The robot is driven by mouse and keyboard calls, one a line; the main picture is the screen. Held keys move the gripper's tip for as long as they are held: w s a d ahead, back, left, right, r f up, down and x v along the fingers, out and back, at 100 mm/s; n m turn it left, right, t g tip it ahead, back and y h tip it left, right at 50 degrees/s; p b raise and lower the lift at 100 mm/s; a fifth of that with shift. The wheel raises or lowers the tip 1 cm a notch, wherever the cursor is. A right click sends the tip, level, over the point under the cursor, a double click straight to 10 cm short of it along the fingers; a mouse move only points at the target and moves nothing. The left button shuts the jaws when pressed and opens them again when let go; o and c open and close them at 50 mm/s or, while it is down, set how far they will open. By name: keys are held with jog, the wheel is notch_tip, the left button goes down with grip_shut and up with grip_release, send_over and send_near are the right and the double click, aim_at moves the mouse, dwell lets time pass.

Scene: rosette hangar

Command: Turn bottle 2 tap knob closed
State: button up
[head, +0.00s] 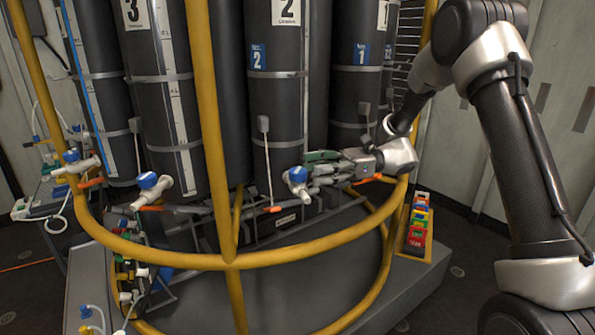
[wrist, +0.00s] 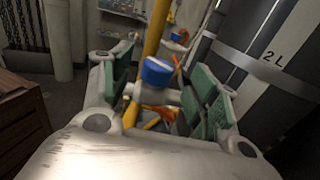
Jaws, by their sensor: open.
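Bottle 2 (head: 277,110) is a tall dark cylinder with a blue "2" label, upright in the rack. A white tap with a blue knob (head: 297,174) stands in front of its lower part. My gripper (head: 314,170) reaches in from the right, with its fingertips beside that tap. In the wrist view, my gripper (wrist: 165,95) is open, with a green-padded finger on each side. The blue knob (wrist: 157,72) shows between the fingers, near their tips, with a visible gap on both sides. I cannot tell how deep the knob lies between the pads.
Yellow rails (head: 207,120) curve around the bottles, with one upright left of bottle 2. Other blue-knobbed taps (head: 148,181) stand to the left. A row of coloured blocks (head: 417,228) lies on the base at right.

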aim_at(298, 170)
jog(key=x, duration=0.5)
jog(key=shift+a, duration=0.1)
jog(key=shift+c, duration=0.4)
jog(key=c, duration=1)
